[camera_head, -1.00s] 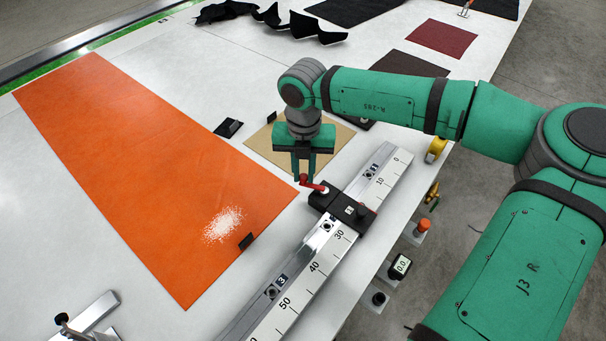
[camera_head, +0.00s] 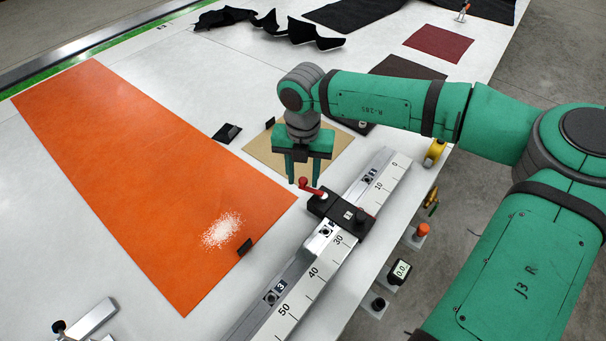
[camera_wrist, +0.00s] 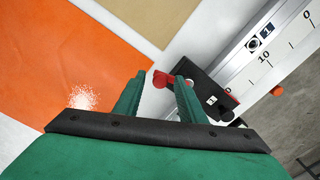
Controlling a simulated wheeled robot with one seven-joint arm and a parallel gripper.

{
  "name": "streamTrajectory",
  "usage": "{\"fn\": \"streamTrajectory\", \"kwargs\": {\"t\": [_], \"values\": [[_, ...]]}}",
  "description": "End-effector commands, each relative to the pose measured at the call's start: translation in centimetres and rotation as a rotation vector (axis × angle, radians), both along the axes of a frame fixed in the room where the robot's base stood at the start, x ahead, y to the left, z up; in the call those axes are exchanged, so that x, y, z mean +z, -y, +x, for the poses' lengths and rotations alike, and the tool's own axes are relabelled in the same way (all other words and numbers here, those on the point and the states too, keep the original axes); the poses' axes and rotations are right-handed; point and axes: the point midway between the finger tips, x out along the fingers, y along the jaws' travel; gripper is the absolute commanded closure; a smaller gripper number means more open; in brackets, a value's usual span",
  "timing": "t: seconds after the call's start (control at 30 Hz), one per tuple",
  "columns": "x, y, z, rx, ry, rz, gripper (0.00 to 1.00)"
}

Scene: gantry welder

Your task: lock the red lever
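The red lever (camera_head: 312,189) is on a black clamp block (camera_head: 341,213) that sits across the ruled rail. It points left from the block, and its knob end stands up a little. My gripper (camera_head: 303,181) points down over the knob end, with its green fingers spread apart. In the wrist view the red lever (camera_wrist: 161,79) shows in the gap between the fingertips (camera_wrist: 161,76), with no clear contact. The right finger hides part of the lever and the block (camera_wrist: 212,99) there.
The ruled metal rail (camera_head: 318,271) runs diagonally along the table's right side. An orange sheet (camera_head: 140,180) lies left, with white grains (camera_head: 222,229) on it. A tan sheet (camera_head: 262,152) lies under my wrist. A small display (camera_head: 399,271) and an orange knob (camera_head: 422,229) sit by the edge.

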Motion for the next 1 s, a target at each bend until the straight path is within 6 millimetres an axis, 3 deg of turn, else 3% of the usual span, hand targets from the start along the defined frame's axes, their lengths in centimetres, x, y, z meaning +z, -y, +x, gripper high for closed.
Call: {"fn": "streamTrajectory", "kwargs": {"t": [0.27,0.7,1.0], "values": [[0.6,0.0,0.0,0.0,0.001,-0.001,0.63],[8.0,0.0,0.1,0.0,0.003,-0.001,0.63],[10.7,0.0,0.0,0.001,0.0,0.0,0.63]]}}
